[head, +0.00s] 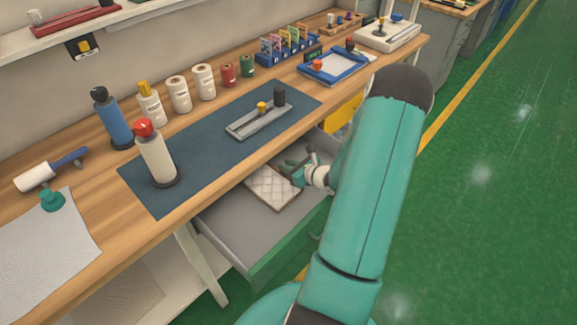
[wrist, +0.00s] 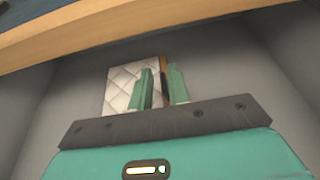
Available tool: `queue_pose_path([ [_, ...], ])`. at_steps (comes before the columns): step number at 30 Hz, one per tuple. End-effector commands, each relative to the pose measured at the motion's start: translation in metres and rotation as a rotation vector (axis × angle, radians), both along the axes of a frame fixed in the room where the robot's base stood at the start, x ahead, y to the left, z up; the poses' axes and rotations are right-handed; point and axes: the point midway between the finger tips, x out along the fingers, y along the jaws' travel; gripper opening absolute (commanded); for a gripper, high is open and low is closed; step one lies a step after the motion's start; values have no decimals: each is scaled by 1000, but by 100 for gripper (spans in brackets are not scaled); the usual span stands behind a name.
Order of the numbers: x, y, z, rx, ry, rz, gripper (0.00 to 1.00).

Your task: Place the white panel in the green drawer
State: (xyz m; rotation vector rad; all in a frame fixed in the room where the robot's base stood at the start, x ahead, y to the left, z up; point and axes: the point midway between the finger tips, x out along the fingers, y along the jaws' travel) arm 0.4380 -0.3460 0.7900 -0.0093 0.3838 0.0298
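The green drawer (head: 285,254) is pulled out below the workbench, with a grey inside and a green front. The white panel (head: 270,188), quilted with a brown edge, is inside it and appears to lie on the drawer floor near the bench side. My gripper (head: 297,170) is down in the drawer at the panel's right end. In the wrist view the panel (wrist: 121,88) is behind the two green fingers (wrist: 163,88). The fingers stand apart, with the panel's brown edge showing in the gap. Whether a finger touches the panel cannot be told.
The wooden bench edge (wrist: 130,29) overhangs the drawer close above my gripper. On the bench are a dark mat (head: 205,145), a grey tray (head: 258,120), a white bottle (head: 156,160) and a blue bottle (head: 113,122). The green floor (head: 490,230) at right is clear.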

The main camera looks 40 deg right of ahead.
Motion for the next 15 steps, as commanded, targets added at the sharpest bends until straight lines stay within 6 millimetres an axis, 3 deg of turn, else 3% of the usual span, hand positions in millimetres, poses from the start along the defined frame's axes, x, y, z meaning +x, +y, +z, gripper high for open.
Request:
queue_pose_path([
  [1, -5, 2, -9, 15, 12, -5, 28],
  [9, -7, 1, -9, 15, 15, -7, 28],
  [15, -7, 1, 5, 14, 13, -9, 28],
])
